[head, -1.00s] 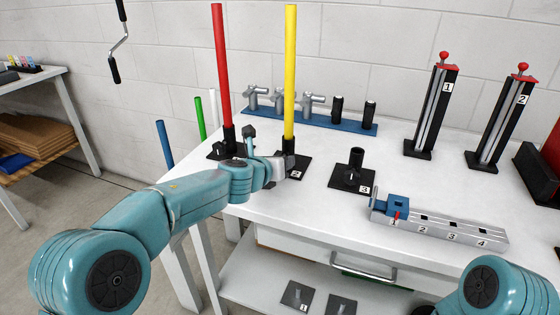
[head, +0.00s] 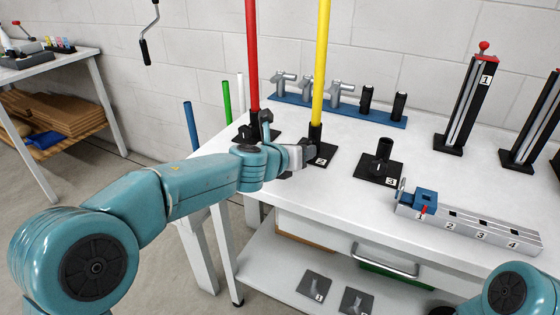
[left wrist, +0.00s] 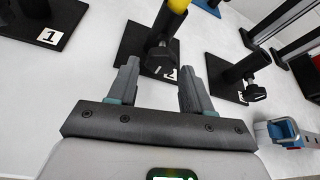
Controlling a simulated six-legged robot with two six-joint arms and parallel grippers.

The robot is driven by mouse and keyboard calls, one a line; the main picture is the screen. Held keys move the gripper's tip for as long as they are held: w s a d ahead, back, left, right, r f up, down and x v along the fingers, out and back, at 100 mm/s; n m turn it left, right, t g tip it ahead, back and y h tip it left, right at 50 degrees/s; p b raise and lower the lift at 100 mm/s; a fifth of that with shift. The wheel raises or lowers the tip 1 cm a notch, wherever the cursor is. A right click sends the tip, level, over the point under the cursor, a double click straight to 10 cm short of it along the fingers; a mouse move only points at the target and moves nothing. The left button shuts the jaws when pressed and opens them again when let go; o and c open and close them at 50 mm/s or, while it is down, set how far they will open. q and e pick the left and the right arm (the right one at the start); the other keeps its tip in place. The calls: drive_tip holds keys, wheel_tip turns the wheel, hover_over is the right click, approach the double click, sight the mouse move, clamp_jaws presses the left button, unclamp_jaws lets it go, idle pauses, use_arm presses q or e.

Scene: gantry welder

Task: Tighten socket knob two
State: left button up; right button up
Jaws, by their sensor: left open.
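Socket two, a black plate with an upright tube (head: 316,134), holds the yellow pole (head: 322,60) upright on the white table. Its label 2 shows on the plate in both views. In the left wrist view its black knob (left wrist: 160,60) sticks out of the tube toward my left gripper (left wrist: 159,84). The gripper is open and empty, with the knob just beyond and roughly between its fingertips. I cannot tell that they touch. In the head view my left gripper (head: 300,156) is at the front left of socket two and hides its knob. My right gripper is out of view.
Socket one (head: 253,128) with the red pole (head: 252,60) stands to the left. Empty socket three (head: 383,155) stands to the right, its knob (left wrist: 255,92) visible. A numbered rail with a blue block (head: 425,196) lies near the front edge. A blue rack (head: 385,117) is behind.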

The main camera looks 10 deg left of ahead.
use_arm(q)
drive_tip(key=v, duration=1.2)
drive_tip(key=shift+s, duration=0.2)
